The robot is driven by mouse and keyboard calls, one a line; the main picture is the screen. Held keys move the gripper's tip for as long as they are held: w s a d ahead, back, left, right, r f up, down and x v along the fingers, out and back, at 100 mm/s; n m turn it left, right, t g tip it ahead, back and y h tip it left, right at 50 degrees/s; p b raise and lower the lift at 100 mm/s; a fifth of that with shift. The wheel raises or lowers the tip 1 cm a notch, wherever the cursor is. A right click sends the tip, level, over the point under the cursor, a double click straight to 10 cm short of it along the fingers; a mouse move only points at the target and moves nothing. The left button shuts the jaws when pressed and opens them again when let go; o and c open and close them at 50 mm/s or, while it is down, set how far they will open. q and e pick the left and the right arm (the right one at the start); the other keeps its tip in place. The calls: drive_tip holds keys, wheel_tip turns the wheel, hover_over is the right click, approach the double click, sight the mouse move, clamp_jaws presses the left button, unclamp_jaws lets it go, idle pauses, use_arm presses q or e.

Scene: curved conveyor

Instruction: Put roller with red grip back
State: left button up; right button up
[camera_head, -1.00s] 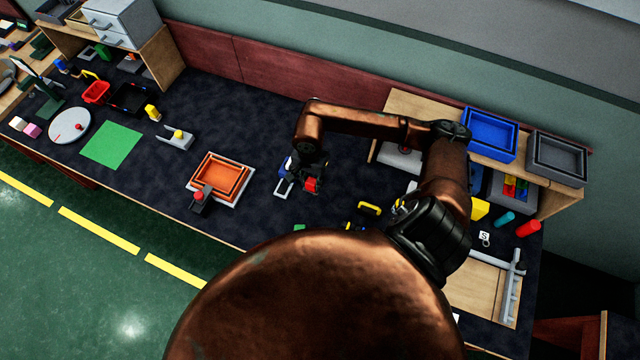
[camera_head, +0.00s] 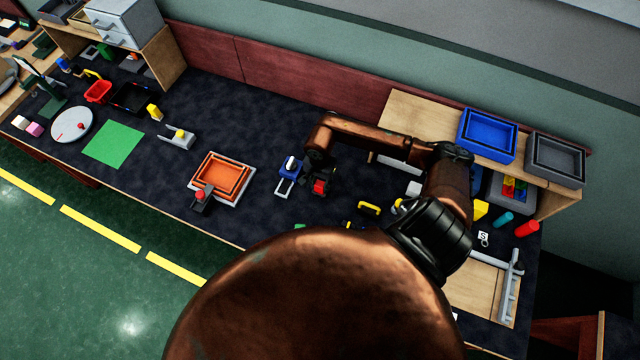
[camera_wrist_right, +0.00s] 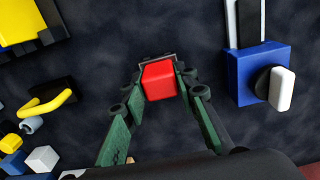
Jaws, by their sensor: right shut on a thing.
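My right gripper (camera_head: 319,180) is over the middle of the dark worktop. In the right wrist view its two green-lined fingers (camera_wrist_right: 159,92) are closed on the sides of a red block-shaped grip (camera_wrist_right: 160,80). The red grip (camera_head: 319,187) also shows in the head view, just below the gripper. A thin grey edge shows behind the grip in the wrist view; the rest of the roller is hidden, and I cannot tell whether it touches the worktop. My left gripper is not in view.
A blue device with a white knob (camera_wrist_right: 282,88) stands close beside the gripper; it also shows in the head view (camera_head: 289,168). A yellow handle (camera_head: 369,208) is to the right. Orange trays (camera_head: 221,178) lie left. A shelf with a blue tray (camera_head: 488,135) is back right.

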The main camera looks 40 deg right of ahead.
drive_tip(key=shift+f, duration=0.2)
drive_tip(key=o, duration=1.1)
drive_tip(key=shift+r, duration=0.1)
drive_tip(key=shift+r, duration=0.1)
wheel_tip(320, 180, up, 12)
drive_tip(key=shift+b, duration=0.4)
